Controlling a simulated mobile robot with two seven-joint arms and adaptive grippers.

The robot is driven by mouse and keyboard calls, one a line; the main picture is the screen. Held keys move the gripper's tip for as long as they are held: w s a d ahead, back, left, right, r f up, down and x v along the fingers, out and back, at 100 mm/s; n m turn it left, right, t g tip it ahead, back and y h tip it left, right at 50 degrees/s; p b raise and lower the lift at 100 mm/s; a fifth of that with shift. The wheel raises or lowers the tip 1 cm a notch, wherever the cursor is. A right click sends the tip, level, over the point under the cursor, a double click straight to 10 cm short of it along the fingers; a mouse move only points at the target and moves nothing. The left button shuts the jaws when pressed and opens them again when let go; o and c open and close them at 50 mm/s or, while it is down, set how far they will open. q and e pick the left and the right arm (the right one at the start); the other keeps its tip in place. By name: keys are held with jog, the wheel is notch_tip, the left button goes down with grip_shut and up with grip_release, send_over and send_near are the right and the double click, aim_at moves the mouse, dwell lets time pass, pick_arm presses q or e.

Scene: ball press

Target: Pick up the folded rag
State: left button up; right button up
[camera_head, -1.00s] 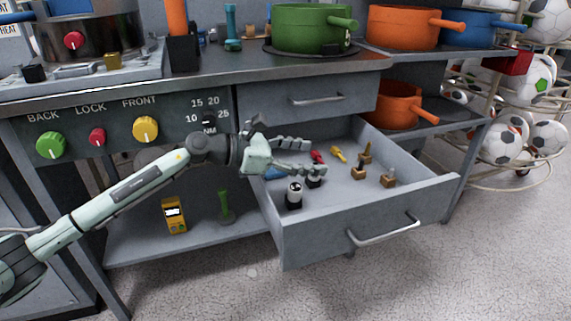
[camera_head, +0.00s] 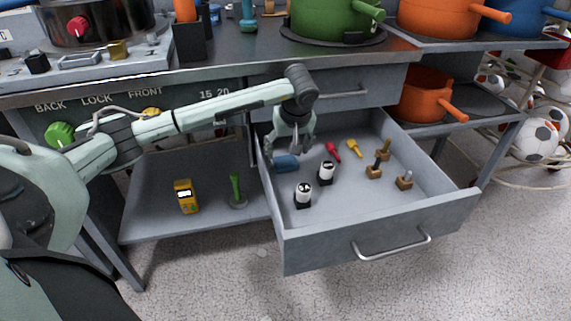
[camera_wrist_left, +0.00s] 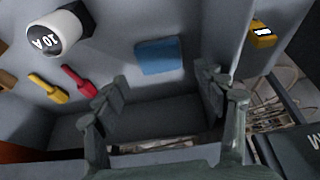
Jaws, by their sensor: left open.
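The folded rag is a small blue cloth (camera_head: 286,163) lying on the floor of the open drawer (camera_head: 345,245), near its left rear corner. It also shows as a flat blue rectangle in the left wrist view (camera_wrist_left: 159,56). My left gripper (camera_head: 287,148) points down over the rear left part of the drawer, just above and behind the rag. Its fingers are apart and empty in the left wrist view (camera_wrist_left: 165,95), with the rag beyond the fingertips. My right gripper is not in view.
Two white-and-black cylinders (camera_head: 326,172) (camera_head: 303,195) stand close to the rag. Red (camera_head: 333,151) and yellow (camera_head: 354,148) tools and several wooden-based pieces (camera_head: 404,182) lie further right. The drawer walls and the worktop (camera_head: 240,62) above bound the space.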

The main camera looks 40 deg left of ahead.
aim_at(286, 161)
pick_arm(q)
jog(key=x, duration=0.6)
jog(key=shift+w, duration=0.1)
jog(key=c, duration=0.8)
jog(key=shift+r, duration=0.1)
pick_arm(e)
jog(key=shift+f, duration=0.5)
pick_arm(q)
jog(key=shift+d+r, duration=0.15)
jog(key=shift+r, duration=0.1)
notch_tip(286, 161, up, 4)
jog(key=shift+w, duration=0.1)
notch_tip(286, 161, up, 7)
jog(key=w+d+b, duration=0.1)
jog(key=w+d, duration=0.1)
jog(key=d, duration=0.7)
jog(key=w+d+b, duration=0.1)
jog(key=w+d, duration=0.2)
jog(key=d, duration=0.7)
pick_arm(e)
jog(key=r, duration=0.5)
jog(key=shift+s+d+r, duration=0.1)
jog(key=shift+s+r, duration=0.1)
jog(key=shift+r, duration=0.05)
pick_arm(q)
jog(key=shift+w, duration=0.1)
